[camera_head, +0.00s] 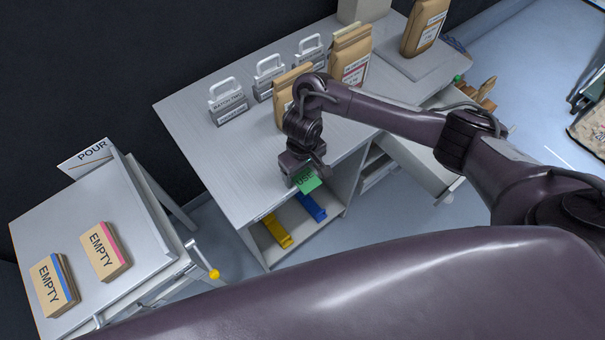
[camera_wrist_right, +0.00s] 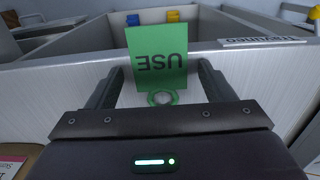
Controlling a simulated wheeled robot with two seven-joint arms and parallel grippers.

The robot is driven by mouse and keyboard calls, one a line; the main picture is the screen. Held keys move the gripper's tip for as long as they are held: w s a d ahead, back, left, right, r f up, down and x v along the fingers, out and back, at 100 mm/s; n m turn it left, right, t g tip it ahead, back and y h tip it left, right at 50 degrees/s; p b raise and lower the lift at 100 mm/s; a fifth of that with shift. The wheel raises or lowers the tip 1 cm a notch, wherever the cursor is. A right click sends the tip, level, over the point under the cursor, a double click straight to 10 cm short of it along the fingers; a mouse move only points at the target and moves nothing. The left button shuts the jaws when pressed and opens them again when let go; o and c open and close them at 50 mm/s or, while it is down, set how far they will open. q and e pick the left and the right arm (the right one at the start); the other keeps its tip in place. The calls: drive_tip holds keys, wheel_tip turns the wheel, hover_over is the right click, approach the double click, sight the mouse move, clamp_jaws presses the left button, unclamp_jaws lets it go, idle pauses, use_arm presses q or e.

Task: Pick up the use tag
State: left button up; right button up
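The use tag (camera_head: 308,180) is a green card at the front edge of the grey-topped cabinet (camera_head: 200,130), partly hidden by my right gripper (camera_head: 307,170) in the head view. In the right wrist view the tag (camera_wrist_right: 157,58) reads "USE" upside down, with a pale ring (camera_wrist_right: 162,97) at its near end. My right gripper (camera_wrist_right: 160,85) has one finger on each side of the tag, with a visible gap on both sides. It is open and holds nothing. My left gripper is not in view.
White-handled batch blocks (camera_head: 228,103) and brown bags (camera_head: 350,55) stand on the cabinet. Below are a yellow item (camera_head: 278,232) and a blue item (camera_head: 312,207) in open compartments.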

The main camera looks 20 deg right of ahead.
drive_tip(key=c, duration=0.9)
